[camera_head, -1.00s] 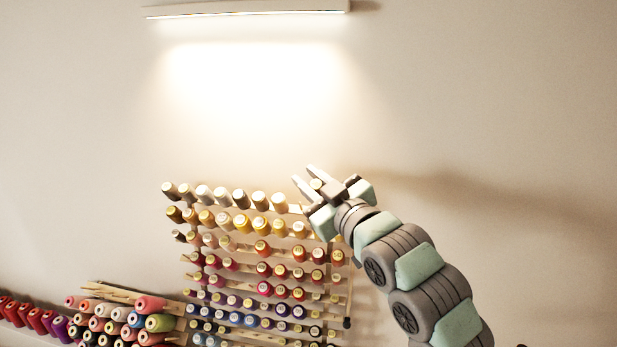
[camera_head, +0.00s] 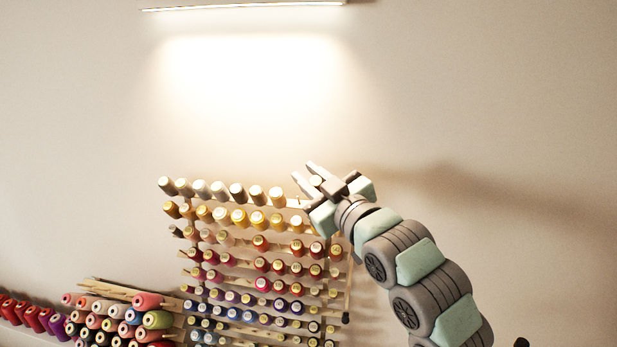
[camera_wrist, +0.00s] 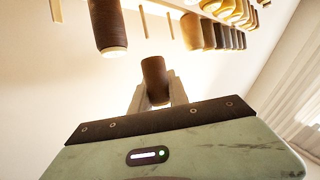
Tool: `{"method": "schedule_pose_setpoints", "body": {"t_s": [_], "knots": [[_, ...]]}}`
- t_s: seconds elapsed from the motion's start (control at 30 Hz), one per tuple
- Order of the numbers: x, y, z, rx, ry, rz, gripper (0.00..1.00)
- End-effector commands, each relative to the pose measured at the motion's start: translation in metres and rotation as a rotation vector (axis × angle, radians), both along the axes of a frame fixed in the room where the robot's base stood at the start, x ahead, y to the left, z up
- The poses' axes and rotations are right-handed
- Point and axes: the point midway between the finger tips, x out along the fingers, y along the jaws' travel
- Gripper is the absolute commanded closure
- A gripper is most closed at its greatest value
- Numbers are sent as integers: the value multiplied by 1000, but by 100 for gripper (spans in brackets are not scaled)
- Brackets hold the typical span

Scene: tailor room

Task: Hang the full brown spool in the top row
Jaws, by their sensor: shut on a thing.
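My gripper (camera_head: 305,172) is at the right end of the top row of the thread rack (camera_head: 348,290), in front of the wall. It is shut on a brown spool (camera_wrist: 155,78), which stands upright between the fingers in the wrist view. In the head view only its pale end (camera_head: 316,181) shows. The top row of spools (camera_head: 219,189) ends just left of my gripper. In the wrist view a bare peg (camera_wrist: 144,22) shows beyond the held spool, and another dark brown spool (camera_wrist: 107,27) hangs at upper left. Whether the held spool touches a peg cannot be told.
Rows of yellow, red and purple spools fill the rack below my gripper. A lit lamp (camera_head: 243,5) is above on the wall. The wall right of my arm is clear.

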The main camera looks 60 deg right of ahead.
Motion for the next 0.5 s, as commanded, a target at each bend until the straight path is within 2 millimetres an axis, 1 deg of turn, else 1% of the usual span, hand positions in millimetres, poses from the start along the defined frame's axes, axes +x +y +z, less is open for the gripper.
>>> {"method": "schedule_pose_setpoints", "body": {"t_s": [0.5], "knots": [[2, -5, -9, 1, -1, 0, 100]]}}
